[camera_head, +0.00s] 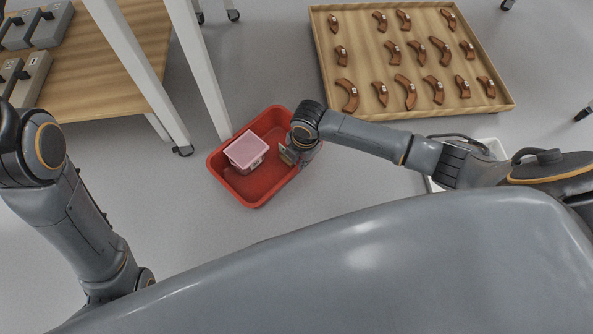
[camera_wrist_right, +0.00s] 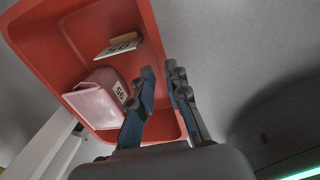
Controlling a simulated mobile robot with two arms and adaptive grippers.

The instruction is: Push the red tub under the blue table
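The red tub (camera_head: 228,182) stands on the grey floor in the head view, with a pink-lidded box (camera_head: 246,149) inside it. The tub (camera_wrist_right: 55,50) and box (camera_wrist_right: 95,105) also show in the right wrist view. My right gripper (camera_head: 290,155) is at the tub's right side. In the wrist view its fingers (camera_wrist_right: 161,68) straddle the tub's side wall, one inside and one outside, close together on it. My left arm shows at the left, but its gripper is out of view. No clearly blue table shows.
A wood-topped table (camera_head: 110,75) with grey cases stands at the upper left. A pale table leg (camera_head: 200,75) reaches down beside the tub. A wooden tray (camera_head: 325,75) of brown sherds lies upper right. A white container (camera_head: 492,149) is partly hidden by my right arm. Floor below the tub is clear.

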